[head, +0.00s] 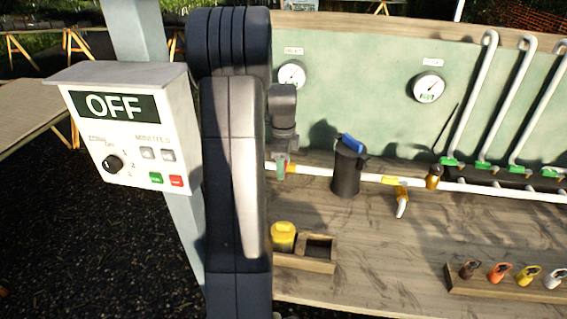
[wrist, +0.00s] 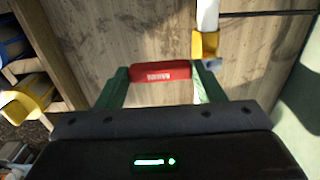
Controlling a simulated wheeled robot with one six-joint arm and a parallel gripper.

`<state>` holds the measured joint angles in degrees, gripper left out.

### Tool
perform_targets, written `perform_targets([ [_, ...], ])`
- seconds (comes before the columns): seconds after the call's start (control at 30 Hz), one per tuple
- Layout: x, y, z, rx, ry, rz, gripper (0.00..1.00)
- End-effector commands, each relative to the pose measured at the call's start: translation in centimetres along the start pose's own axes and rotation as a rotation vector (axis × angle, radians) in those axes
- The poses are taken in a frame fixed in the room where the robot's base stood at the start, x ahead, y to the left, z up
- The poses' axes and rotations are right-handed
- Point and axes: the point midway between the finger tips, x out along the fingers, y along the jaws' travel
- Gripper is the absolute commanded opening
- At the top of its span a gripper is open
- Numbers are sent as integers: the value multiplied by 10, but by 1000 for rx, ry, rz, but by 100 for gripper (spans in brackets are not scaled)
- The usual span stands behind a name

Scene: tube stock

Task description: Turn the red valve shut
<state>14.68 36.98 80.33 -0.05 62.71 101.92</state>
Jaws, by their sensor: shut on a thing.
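The red valve handle (wrist: 160,71), with pale lettering on it, lies between the green fingers of my gripper in the wrist view. My gripper (wrist: 160,75) is shut on this handle. A yellow fitting (wrist: 205,45) on a white pipe (wrist: 207,14) is beside the handle, close to the right finger. In the head view my gripper (head: 281,169) is at the left end of the white pipe (head: 318,171), low against the green panel. My arm hides much of this area there, and the red handle is hard to make out.
A grey control box (head: 130,125) reading OFF stands left of my arm. A dark canister (head: 346,170) with a blue top and a yellow-and-white lever (head: 402,203) are to the right. A wooden tray (head: 305,262) holds a yellow item. A rack of coloured tags (head: 500,287) lies front right.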

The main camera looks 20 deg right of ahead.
Motion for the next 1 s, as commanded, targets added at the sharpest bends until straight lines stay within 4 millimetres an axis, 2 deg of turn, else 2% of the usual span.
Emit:
perform_targets([
  [0.13, -1, -1, 0, 5, -1, -3, 21],
  [0.17, -1, -1, 0, 5, -1, -3, 68],
  [0.2, -1, -1, 0, 5, -1, -3, 71],
  [0.57, -6, -1, 0, 2, -1, -2, 71],
  [0.67, -19, -1, 0, 2, -2, -5, 71],
  [1.0, -95, -1, 0, 3, -2, -6, 71],
])
